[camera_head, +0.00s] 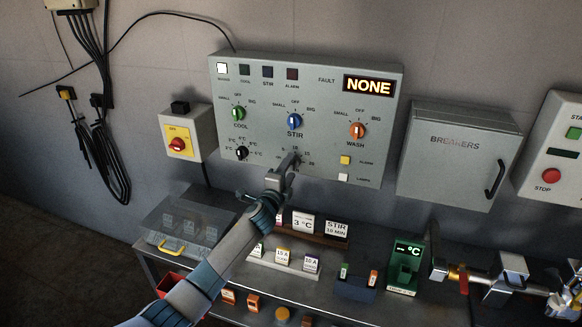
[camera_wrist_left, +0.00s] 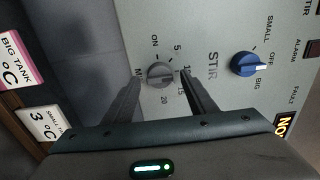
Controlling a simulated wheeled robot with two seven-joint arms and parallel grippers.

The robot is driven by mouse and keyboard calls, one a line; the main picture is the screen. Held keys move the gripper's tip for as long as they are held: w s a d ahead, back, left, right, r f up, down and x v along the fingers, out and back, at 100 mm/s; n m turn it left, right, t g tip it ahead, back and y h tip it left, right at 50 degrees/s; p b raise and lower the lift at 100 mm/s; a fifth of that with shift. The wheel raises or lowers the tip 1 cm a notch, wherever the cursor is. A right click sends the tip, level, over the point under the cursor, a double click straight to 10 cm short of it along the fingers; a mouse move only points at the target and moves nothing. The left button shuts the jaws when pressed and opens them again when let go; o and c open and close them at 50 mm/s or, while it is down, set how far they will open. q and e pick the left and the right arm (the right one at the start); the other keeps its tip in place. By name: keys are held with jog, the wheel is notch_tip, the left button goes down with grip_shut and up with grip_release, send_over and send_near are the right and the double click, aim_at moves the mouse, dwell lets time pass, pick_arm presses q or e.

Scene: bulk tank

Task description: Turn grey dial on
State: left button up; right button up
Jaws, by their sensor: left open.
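The grey dial (camera_wrist_left: 160,74) shows in the left wrist view on the control panel, below the STIR label. Its scale reads ON, 5, 10, 15 and 20, with one label partly covered by a finger. I cannot clearly tell where its pointer stands. My left gripper (camera_wrist_left: 159,82) is open, with one finger on each side of the dial; I cannot tell whether they touch it. In the head view my left gripper (camera_head: 289,163) is at the lower middle of the control panel (camera_head: 330,85) and mostly hides the dial.
Close to the dial are the blue STIR knob (camera_head: 294,121), the black knob (camera_head: 242,153), the green COOL knob (camera_head: 238,114) and the orange WASH knob (camera_head: 358,131). The fault display (camera_head: 368,86) reads NONE. A bench with signs and fittings stands below; a breaker box (camera_head: 455,155) hangs right.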

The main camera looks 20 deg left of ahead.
pick_arm(q)
jog(key=shift+w+d, duration=0.1)
jog(key=shift+w, duration=0.7)
jog(key=c, duration=1)
